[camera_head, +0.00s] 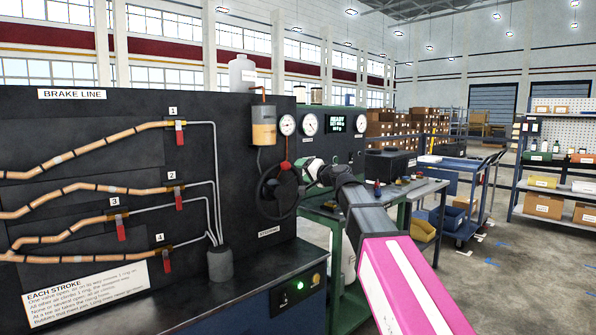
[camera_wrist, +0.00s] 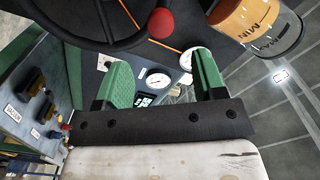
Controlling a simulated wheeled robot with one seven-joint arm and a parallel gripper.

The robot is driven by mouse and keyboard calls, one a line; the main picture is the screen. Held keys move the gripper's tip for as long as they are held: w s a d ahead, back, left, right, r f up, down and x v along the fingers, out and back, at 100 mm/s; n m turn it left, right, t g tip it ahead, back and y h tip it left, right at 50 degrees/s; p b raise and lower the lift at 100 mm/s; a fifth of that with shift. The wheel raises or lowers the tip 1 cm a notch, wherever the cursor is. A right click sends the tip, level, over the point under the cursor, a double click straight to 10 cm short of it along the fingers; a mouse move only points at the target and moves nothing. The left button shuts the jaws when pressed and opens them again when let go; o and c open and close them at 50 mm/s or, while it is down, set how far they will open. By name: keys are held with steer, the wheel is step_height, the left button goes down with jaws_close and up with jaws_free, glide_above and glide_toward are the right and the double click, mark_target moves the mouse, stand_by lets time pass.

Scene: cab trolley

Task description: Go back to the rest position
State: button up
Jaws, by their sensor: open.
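My gripper (camera_wrist: 163,78) is open in the wrist view, with its two green fingers well apart and nothing between them. In the head view my gripper (camera_head: 311,172) is at the end of my pink and grey arm, just right of the black handwheel (camera_head: 270,192) on the brake line panel; its fingers are small there. The wheel's rim and spokes (camera_wrist: 95,35) and a red ball (camera_wrist: 161,22) show beyond the fingers in the wrist view. I cannot tell the exact gap between the fingers and the wheel.
A green bench (camera_head: 405,190) stands behind my arm. A blue trolley (camera_head: 465,190) and a shelf rack (camera_head: 560,185) stand at right. Floor (camera_head: 500,290) is open at lower right.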

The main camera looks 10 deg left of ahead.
steer(key=s+d+f+g+h, duration=0.2)
steer(key=d+f, duration=0.2)
steer(key=f, duration=0.7)
steer(key=s+d+f+n+g+h, duration=0.1)
steer(key=s+d+f+h, duration=0.2)
steer(key=f, duration=0.8)
steer(key=s+d+f+g+h, duration=0.2)
steer(key=d+f, duration=0.4)
steer(key=f, duration=0.4)
steer(key=s+d+f+g+h, duration=0.3)
steer(key=s+d+f, duration=0.5)
steer(key=f, duration=0.3)
steer(key=s+d+f+g+h, duration=0.3)
steer(key=s+d+f, duration=0.5)
steer(key=s+f, duration=0.3)
steer(key=shift+d+g+h, duration=0.3)
steer(key=shift+g, duration=0.1)
